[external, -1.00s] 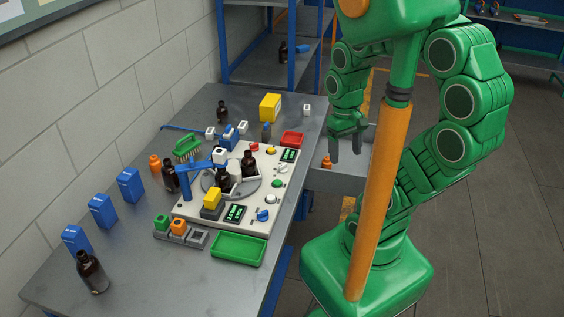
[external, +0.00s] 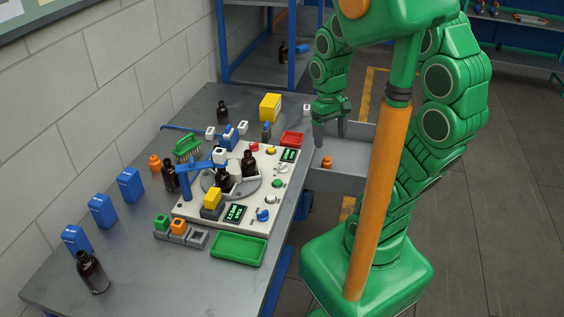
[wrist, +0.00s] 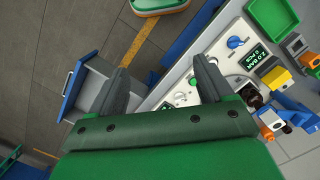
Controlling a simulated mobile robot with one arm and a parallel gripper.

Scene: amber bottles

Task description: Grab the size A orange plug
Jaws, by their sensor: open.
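Three orange pieces show in the external view, and no size marks are readable. One orange piece (external: 327,162) sits in the open grey drawer at the table's right side. An orange block (external: 179,227) sits in the grey holder at the front of the console, beside a green block. Another orange piece (external: 155,163) stands on the table near the brown bottles. My gripper (external: 330,130) is open and empty, above the far part of the drawer. In the wrist view its fingers (wrist: 160,70) are spread apart, with nothing between them. The drawer's orange piece does not show there.
The open drawer (external: 357,181) juts from the table into the aisle. The white console (external: 262,217) carries bottles, knobs and a blue lever. Several blue boxes line the wall side.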

